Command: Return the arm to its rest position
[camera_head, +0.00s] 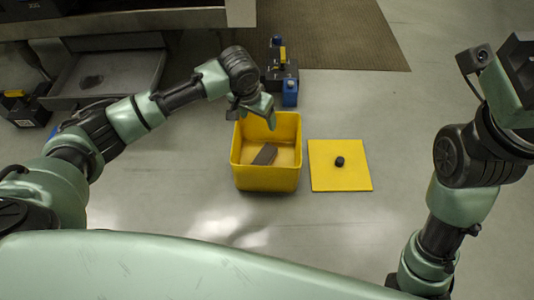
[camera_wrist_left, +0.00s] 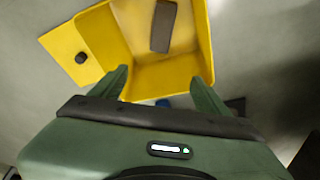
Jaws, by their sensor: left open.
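My left arm reaches in from the left in the head view. Its gripper (camera_head: 262,110) is over the far rim of a yellow bin (camera_head: 266,180). In the left wrist view the gripper (camera_wrist_left: 163,88) has its two fingers spread apart with nothing between them, and the bin (camera_wrist_left: 110,45) lies beyond them. A dark grey block (camera_head: 264,154) lies inside the bin, and it also shows in the left wrist view (camera_wrist_left: 163,27). My right arm is raised at the right of the head view, and its fingertips are not visible.
A flat yellow plate (camera_head: 325,179) with a small black knob (camera_head: 339,161) lies right of the bin. A dark device with blue parts (camera_head: 289,92) stands behind the bin. A grey tray (camera_head: 118,74) is at the back left. The floor in front is clear.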

